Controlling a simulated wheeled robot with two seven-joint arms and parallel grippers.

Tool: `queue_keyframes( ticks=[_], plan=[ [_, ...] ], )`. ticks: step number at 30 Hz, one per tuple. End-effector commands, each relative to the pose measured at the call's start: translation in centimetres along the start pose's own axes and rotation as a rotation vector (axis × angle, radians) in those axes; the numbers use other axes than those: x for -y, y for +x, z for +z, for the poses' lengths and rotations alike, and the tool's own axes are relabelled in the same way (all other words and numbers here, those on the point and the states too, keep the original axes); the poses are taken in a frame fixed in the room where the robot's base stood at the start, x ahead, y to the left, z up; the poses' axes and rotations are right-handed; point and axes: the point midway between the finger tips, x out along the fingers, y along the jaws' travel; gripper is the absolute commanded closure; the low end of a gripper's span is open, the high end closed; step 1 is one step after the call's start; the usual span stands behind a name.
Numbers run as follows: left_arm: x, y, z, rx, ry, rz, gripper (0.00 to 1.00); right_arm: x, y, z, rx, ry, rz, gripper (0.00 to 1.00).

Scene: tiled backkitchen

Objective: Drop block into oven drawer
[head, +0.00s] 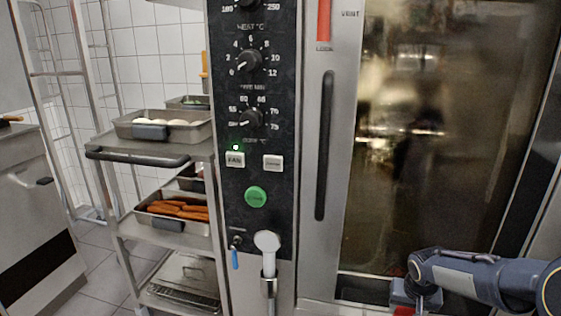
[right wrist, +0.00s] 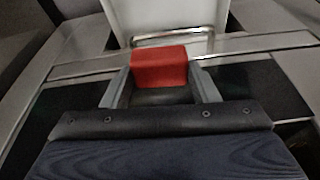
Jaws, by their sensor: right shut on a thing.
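A red block (right wrist: 159,68) sits between the two fingers of my right gripper (right wrist: 160,86) in the right wrist view, and the gripper is shut on it. In the head view my right gripper (head: 418,299) points down at the bottom right, in front of the oven's lower edge. Only a small red part of the block (head: 404,310) shows there. A dark recess below the oven door (head: 365,291) looks like the oven drawer; the picture edge cuts it off. I cannot tell whether the block is over it. My left gripper is out of view.
The tall oven has a glass door (head: 440,130), a vertical handle (head: 325,146) and a black control panel (head: 250,200). A steel trolley on the left holds trays, one with carrots (head: 178,209). Tiled floor shows at the lower left.

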Motion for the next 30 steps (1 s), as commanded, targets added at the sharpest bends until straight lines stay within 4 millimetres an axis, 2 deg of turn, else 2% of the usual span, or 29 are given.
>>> queue_keyframes(
  ticks=[5, 18, 28, 29, 30],
  plan=[
    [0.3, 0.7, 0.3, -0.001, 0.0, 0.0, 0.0, -0.1, 1.0, 0.2, 0.0, 0.002, 0.001, 0.7],
    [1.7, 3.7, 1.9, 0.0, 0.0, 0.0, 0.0, 0.0, 5.6, 1.5, 0.0, 0.001, 0.0, 0.7],
    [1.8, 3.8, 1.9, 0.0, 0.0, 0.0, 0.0, 0.0, 5.8, 1.6, 0.0, 0.001, 0.0, 0.7],
    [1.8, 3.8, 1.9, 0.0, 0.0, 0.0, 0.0, 0.0, 5.8, 1.6, 0.0, 0.001, 0.0, 0.45],
    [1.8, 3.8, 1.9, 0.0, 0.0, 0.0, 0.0, 0.0, 5.8, 1.6, 0.0, 0.001, 0.0, 0.4]
  ],
)
